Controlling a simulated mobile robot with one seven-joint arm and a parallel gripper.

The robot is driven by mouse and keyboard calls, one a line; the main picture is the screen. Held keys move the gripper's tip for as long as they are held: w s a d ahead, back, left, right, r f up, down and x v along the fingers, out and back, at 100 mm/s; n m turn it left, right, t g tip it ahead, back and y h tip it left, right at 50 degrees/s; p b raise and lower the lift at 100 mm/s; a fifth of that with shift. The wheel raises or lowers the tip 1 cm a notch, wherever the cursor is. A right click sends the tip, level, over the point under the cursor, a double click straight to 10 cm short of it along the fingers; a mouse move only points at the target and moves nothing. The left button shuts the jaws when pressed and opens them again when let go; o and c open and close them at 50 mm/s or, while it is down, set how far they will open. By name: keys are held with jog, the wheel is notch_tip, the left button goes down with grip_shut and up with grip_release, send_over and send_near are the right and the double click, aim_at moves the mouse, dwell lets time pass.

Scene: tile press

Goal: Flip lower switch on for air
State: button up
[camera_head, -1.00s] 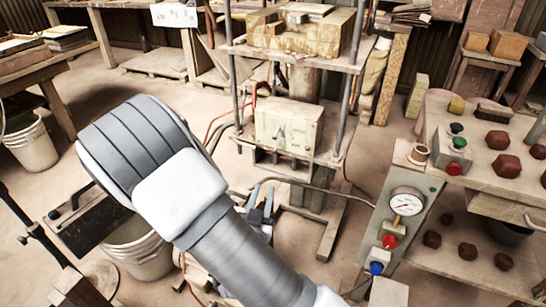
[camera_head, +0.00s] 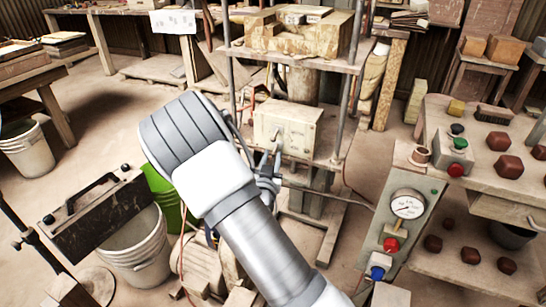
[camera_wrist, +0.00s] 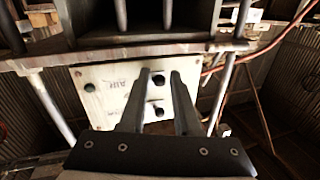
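The pale switch box (camera_head: 288,122) stands on the press's lower platform in the head view. The wrist view shows its front panel (camera_wrist: 108,95), with lettering that looks like AIR upside down. Two dark round switch parts, an upper one in this picture (camera_wrist: 158,80) and a lower one (camera_wrist: 158,111), sit between my fingers' outlines. The view seems inverted, and their lever positions are too small to tell. My gripper (camera_head: 269,163) is open and empty just before the box, below its front in the head view. The wrist view shows my gripper's two fingers apart (camera_wrist: 160,74); contact is unclear.
Press posts and the upper shelf (camera_head: 300,55) surround the box. Red hoses (camera_wrist: 222,65) run beside it. A gauge panel (camera_head: 412,225) with red and blue buttons stands at right. A green bucket (camera_head: 165,195) and white bucket (camera_head: 140,250) are at left.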

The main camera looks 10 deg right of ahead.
jog(key=shift+w+d, duration=0.3)
jog(key=shift+w, duration=0.35)
grip_shut()
